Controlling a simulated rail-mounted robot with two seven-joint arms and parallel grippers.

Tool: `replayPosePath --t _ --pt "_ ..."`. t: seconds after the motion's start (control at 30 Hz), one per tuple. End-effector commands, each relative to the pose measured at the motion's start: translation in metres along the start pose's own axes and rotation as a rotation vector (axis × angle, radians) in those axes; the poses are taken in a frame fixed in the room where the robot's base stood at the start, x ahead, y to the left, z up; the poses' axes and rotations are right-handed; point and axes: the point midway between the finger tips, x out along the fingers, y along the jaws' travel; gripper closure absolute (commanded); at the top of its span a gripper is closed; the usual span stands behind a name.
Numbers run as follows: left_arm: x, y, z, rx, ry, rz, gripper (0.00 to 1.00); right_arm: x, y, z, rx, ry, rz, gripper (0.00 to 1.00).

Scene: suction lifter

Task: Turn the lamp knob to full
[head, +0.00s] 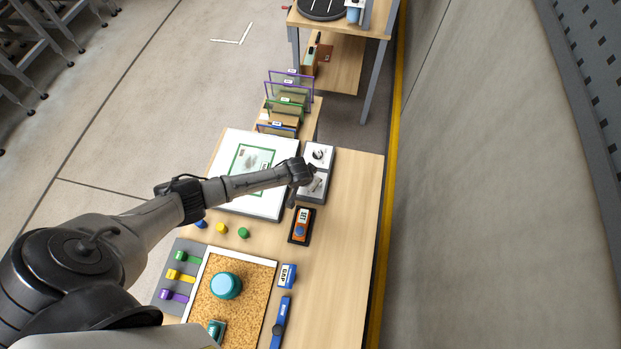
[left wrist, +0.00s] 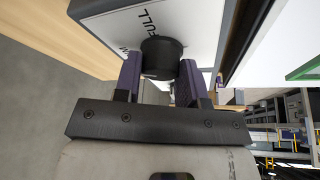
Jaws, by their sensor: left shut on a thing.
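The lamp knob (left wrist: 161,58) is a black round knob on a white panel (left wrist: 205,20) in the left wrist view. Dark "FULL" lettering is printed beside it, with a partly hidden label ending in "M" near the left finger. My left gripper (left wrist: 160,76) has its two purple-dark fingers on either side of the knob and is shut on it. In the head view, my left arm reaches to the grey control box (head: 329,170) with two white plates, and its wrist hides part of the lower plate. My right gripper is in neither view.
A white light board (head: 228,200) with a green-framed sheet lies left of the box. An orange device marked "SET" (head: 301,224), colored knobs, sliders (head: 180,275) and a cork tray (head: 255,303) are nearer. Framed panels (head: 287,100) stand behind.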

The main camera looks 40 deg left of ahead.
Motion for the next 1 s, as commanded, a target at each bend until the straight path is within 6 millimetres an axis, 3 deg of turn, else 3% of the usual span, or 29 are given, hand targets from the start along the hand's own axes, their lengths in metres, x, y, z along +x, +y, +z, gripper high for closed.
replayPosePath --t 0.37,1.0 --pt "0.003 -0.002 0.001 0.329 0.001 0.135 0.86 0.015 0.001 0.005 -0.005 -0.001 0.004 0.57" --pt "0.005 -0.003 0.0 0.841 0.0 0.348 0.86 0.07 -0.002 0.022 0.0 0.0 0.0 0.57"
